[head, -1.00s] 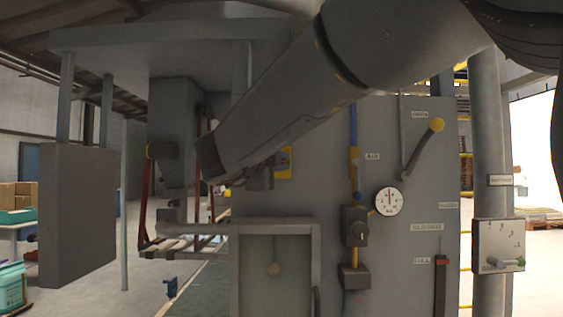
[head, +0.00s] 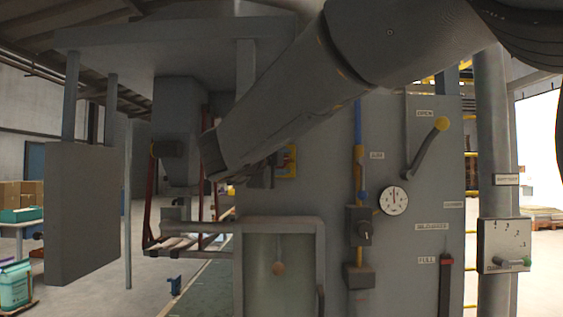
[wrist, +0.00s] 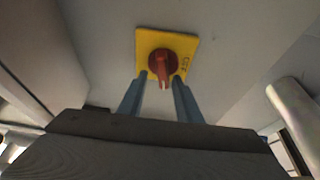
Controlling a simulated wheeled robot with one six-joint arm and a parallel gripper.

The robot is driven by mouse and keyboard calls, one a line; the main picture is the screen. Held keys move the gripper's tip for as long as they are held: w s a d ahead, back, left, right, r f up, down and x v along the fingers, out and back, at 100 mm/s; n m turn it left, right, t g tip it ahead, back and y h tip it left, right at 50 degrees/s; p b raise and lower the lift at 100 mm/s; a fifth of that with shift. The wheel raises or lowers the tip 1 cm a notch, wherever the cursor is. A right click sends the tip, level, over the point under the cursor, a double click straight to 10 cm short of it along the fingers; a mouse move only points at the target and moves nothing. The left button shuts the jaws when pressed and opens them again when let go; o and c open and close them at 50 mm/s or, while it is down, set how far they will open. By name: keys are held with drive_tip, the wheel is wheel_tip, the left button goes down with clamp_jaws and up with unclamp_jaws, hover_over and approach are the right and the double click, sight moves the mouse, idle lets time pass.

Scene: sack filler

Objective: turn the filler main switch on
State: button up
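The main switch is a red rotary knob (wrist: 162,66) on a yellow plate (wrist: 145,42) in the wrist view. Its handle points down in that picture, with a pale tip. Small dark lettering sits on the plate right of the knob, too small to read surely. My gripper (wrist: 162,77) is open, one blue-grey finger on each side of the handle. I cannot tell whether either finger touches it. In the head view, the yellow plate (head: 291,162) shows only in part beside my gripper (head: 268,172), at the end of my arm; the knob is hidden there.
Right of the switch are a blue-and-yellow air pipe (head: 358,140), a round gauge (head: 394,201) and a yellow-knobbed lever (head: 425,145). A framed window (head: 280,225) lies below. A grey box (head: 82,215) hangs at left. A dial box (head: 503,245) is at far right.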

drive_tip(key=shift+d, duration=0.15)
drive_tip(key=b+v, duration=0.1)
drive_tip(key=v, duration=0.6)
drive_tip(key=shift+s+a, duration=0.2)
drive_tip(key=shift+s, duration=0.1)
